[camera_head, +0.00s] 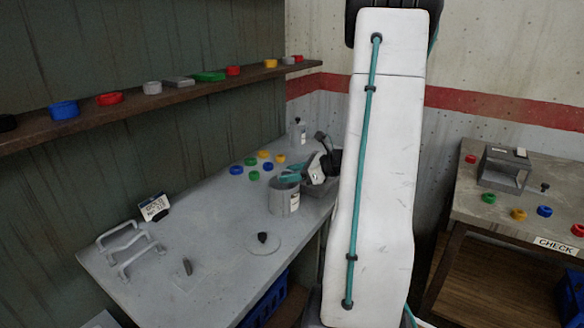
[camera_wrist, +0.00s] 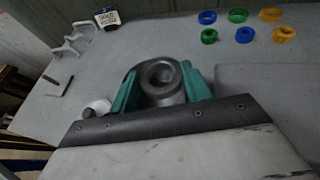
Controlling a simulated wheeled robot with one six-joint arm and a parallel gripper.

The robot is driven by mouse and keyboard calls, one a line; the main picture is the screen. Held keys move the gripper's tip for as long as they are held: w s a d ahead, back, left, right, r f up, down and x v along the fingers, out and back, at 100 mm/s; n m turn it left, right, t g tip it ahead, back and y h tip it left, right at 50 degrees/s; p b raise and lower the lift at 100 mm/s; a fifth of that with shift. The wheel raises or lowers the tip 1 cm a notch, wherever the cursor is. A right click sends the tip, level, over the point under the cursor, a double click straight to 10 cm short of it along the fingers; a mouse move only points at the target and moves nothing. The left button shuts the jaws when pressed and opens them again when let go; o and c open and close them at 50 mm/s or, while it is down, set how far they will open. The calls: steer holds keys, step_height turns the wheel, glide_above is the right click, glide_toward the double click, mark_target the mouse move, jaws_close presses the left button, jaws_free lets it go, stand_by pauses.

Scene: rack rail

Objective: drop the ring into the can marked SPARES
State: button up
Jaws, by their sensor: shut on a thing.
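My gripper (camera_head: 291,176) has teal fingers and is at the open top of a grey can (camera_head: 281,203) on the bench. The can carries a pale label, too small to read, so I cannot tell whether it says SPARES. In the wrist view my gripper (camera_wrist: 160,88) is shut on a dark grey ring (camera_wrist: 160,92) with a round hole. Grey behind the ring may be the can, but I cannot tell its rim apart. In the head view the ring is hidden by the fingers. A second labelled container (camera_head: 297,134) stands farther back.
Blue, green and yellow rings (camera_head: 253,175) lie behind the can. A round lid (camera_head: 263,244), metal handles (camera_head: 130,242) and a card (camera_head: 155,207) are on the bench. A shelf (camera_head: 140,103) with rings runs above. A side table (camera_head: 515,215) marked CHECK stands right.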

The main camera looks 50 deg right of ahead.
steer(key=shift+f, duration=0.1)
steer(key=o, duration=1)
steer(key=shift+o, duration=0.2)
steer(key=v, duration=0.7)
steer(key=shift+s, duration=0.35)
steer(key=shift+d, duration=0.1)
